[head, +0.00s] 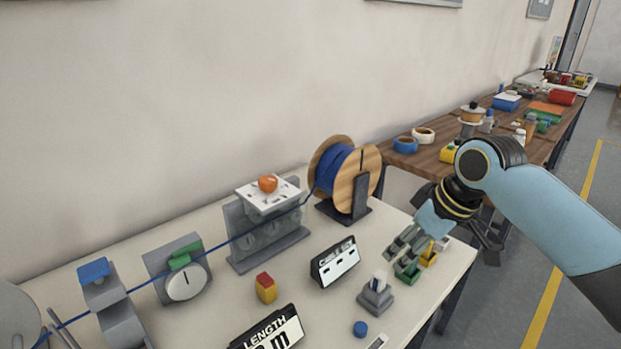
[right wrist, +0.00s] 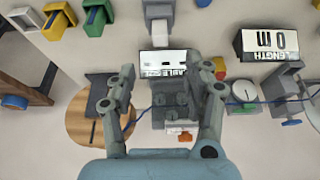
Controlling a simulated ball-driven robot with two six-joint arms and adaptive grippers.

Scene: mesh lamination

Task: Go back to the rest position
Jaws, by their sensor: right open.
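My right gripper (head: 445,243) comes in from the right in the head view, over the right end of the pale table (head: 330,225). Its two fingers are spread wide with nothing between them. In the right wrist view the open gripper (right wrist: 169,82) is above the table, with the grey roller unit and a white sign (right wrist: 163,62) beneath it in the picture. My left gripper is not in view.
A wooden spool (head: 345,175) of blue cable stands at the table's back; the cable runs left through grey guides. Green (head: 407,270) and yellow bins (head: 428,255) sit close to the right gripper. A length display (head: 268,330) is in front. A wooden bench (head: 425,160) lies beyond.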

